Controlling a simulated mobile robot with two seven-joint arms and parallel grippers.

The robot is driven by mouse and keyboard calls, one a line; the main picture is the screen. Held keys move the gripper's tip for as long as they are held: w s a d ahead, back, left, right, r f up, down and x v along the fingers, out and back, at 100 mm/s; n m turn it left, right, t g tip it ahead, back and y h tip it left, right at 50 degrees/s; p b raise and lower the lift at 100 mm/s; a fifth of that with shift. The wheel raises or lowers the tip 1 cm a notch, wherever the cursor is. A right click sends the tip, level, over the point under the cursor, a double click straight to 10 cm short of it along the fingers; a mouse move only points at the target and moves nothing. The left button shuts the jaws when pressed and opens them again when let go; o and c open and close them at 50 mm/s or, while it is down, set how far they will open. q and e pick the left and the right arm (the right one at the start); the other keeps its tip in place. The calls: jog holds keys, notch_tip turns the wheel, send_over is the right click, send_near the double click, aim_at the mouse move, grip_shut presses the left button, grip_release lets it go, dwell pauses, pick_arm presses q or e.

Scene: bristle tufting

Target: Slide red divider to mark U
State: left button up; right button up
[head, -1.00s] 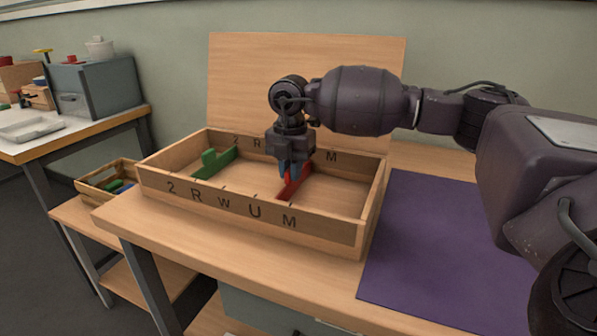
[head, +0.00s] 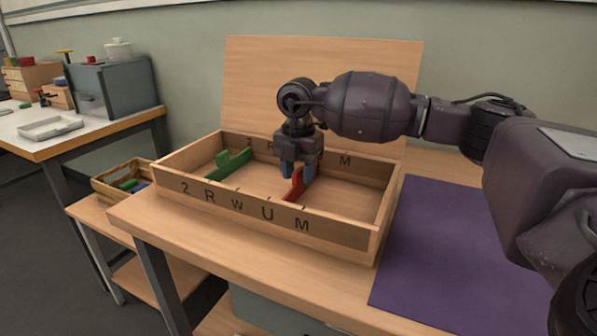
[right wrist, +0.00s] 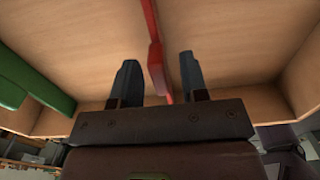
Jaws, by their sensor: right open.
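The red divider (head: 297,185) stands across the inside of the wooden box (head: 331,235). Its front end is near the U and M end of the front wall, seemingly between those two marks; the exact alignment is hard to tell. The mark U (head: 267,213) is on the front wall, with M to its right and W to its left. My right gripper (head: 298,174) is open and points down over the divider. In the right wrist view, the red divider (right wrist: 155,65) lies between the two spread fingers, with gaps on both sides. My left gripper is not in view.
A green divider (head: 229,164) stands in the box's left part, near R. A purple mat (head: 440,240) lies right of the box. An upright wooden board (head: 320,85) stands behind it. A small crate (head: 110,190) sits on a lower shelf at left.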

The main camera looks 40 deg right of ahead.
aim_at(299, 170)
notch_tip(299, 170, up, 10)
jog(key=p, duration=0.3)
jog(key=shift+f, duration=0.2)
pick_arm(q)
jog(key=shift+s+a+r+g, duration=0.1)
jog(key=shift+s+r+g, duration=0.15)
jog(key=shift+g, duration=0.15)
pick_arm(e)
jog(key=shift+r, duration=0.6)
